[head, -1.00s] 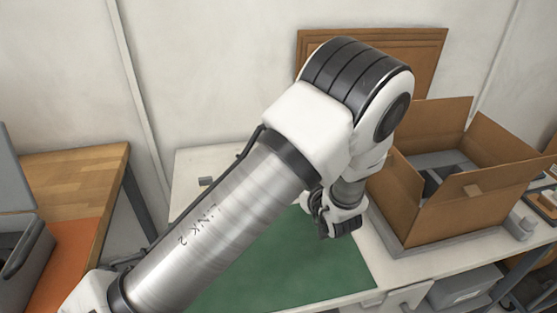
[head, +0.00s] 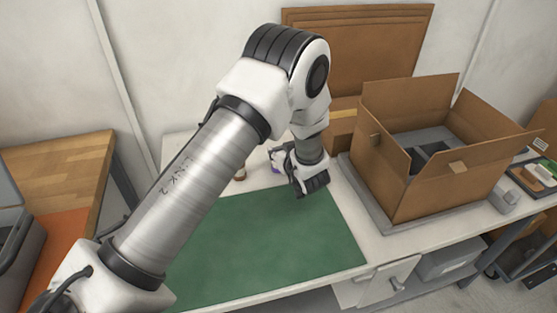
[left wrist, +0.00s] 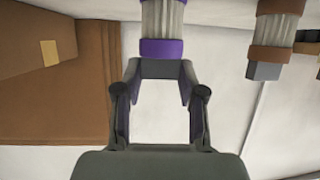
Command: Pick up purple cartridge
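The purple cartridge (left wrist: 162,48) shows in the left wrist view at top centre, with a clear ribbed body and a purple band. Its upper part is cut off by the frame. In the head view only a small purple patch (head: 275,164) shows beside my left gripper, which hides the rest. My left gripper (left wrist: 162,72) has its fingers apart, with the fingertips just below the purple band in the picture. A grey piece spans the space between the tips. I cannot tell whether they touch the cartridge. The right gripper is not in view.
A brown-banded cartridge (left wrist: 272,52) stands to the right in the wrist view and left of my gripper in the head view (head: 240,173). An open cardboard box (head: 425,185) stands right of my gripper. The green mat (head: 280,250) is clear.

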